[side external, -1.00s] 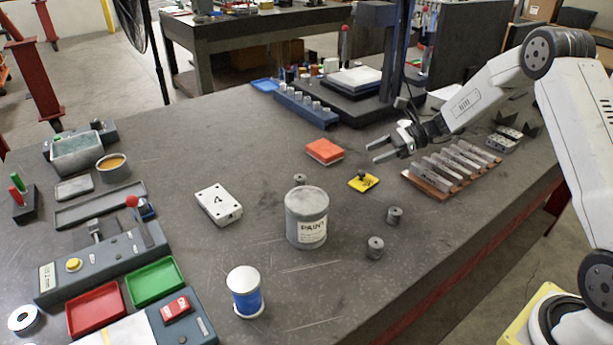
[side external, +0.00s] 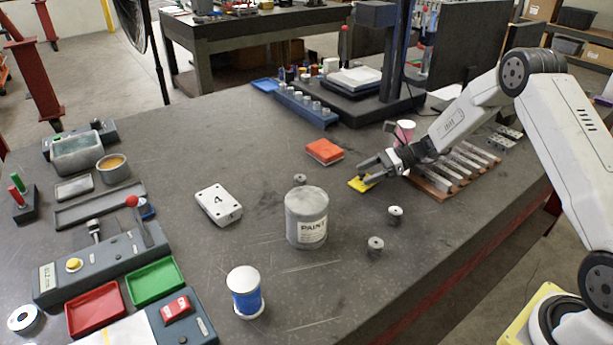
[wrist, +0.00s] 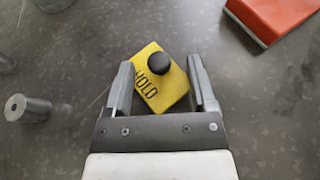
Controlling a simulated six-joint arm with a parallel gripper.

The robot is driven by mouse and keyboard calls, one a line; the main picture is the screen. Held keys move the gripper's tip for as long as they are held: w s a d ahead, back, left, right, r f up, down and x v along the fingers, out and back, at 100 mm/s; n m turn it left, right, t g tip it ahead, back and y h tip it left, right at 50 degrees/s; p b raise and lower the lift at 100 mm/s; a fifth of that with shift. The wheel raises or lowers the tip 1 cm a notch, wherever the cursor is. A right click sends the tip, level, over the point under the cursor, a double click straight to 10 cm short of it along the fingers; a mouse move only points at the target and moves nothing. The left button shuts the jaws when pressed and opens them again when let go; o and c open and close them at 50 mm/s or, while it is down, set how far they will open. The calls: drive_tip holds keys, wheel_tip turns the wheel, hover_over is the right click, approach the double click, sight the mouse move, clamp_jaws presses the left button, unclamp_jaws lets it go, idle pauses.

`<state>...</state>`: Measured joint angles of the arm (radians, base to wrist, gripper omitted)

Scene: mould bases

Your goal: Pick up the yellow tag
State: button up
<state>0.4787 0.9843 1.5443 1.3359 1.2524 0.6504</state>
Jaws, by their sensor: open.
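The yellow tag (wrist: 173,91) lies flat on the dark bench, with dark lettering reading "HOLD" and a round black knob (wrist: 159,63) on top. In the side view the tag (side external: 357,185) is partly hidden by my gripper (side external: 367,173). In the wrist view my gripper (wrist: 160,82) is open, with one finger on each side of the tag and its knob. The fingers do not appear closed on the knob. I cannot tell how high the fingertips are above the bench.
A red-orange block (side external: 324,151) lies just behind the tag. A paint can (side external: 306,218) and small metal cylinders (side external: 395,215) stand nearer the front.

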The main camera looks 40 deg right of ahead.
drive_tip(key=shift+w+a+f, duration=0.15)
drive_tip(key=shift+a, duration=0.2)
clamp_jaws()
idle(0.3)
